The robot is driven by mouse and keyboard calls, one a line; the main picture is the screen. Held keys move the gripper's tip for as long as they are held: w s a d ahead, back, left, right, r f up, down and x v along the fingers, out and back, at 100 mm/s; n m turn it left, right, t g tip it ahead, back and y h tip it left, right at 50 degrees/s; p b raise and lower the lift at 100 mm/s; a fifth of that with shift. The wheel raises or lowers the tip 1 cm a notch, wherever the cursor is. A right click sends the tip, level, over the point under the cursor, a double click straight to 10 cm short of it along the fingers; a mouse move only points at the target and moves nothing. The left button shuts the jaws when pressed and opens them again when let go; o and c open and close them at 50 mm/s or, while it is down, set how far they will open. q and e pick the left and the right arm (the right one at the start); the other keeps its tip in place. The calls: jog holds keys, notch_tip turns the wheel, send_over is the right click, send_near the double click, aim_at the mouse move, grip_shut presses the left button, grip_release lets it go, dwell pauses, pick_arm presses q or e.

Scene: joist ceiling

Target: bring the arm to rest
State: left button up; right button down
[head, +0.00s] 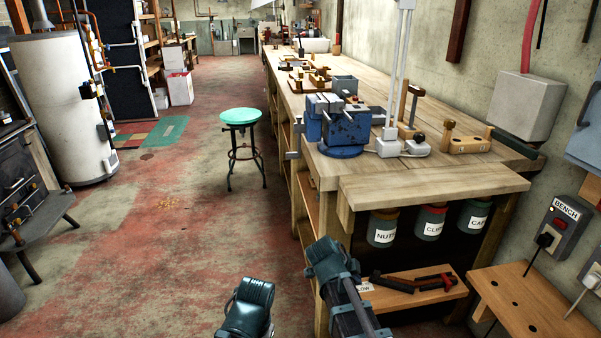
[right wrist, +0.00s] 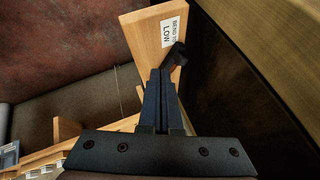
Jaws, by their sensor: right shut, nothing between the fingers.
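My right gripper (right wrist: 163,80) is shut and its fingers are together with nothing between them. In the right wrist view it points at a wooden shelf board (right wrist: 142,32) with a white label (right wrist: 174,32) on its edge. The dark end of a tool (right wrist: 176,54) shows just past the fingertips; I cannot tell whether they touch it. In the head view my right arm (head: 335,275) reaches down in front of the bench end. Part of my left arm (head: 248,308) shows at the bottom, but its gripper is out of view.
The low shelf (head: 448,294) holds a black and red tool (head: 415,283). Above it, several labelled jars (head: 431,222) hang under the bench top (head: 430,185). A wooden board with holes (head: 530,305) stands at the right. A green stool (head: 240,117) stands on the otherwise open floor at left.

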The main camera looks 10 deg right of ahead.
jog(key=s+a+f+n+g+y, duration=0.2)
jog(key=s+a+n, duration=0.6)
jog(key=n, duration=0.4)
jog(key=s+a+f+n+g+y, duration=0.2)
jog(key=s+a+n+y, duration=0.1)
jog(key=s+a+n, duration=0.7)
notch_tip(320, 180, up, 28)
jog(key=d+n+p, duration=0.1)
jog(key=n+p, duration=0.1)
jog(key=p, duration=2.6)
jog(key=shift+w+r, duration=0.15)
jog(key=shift+w, duration=0.25)
jog(key=shift+d, duration=0.1)
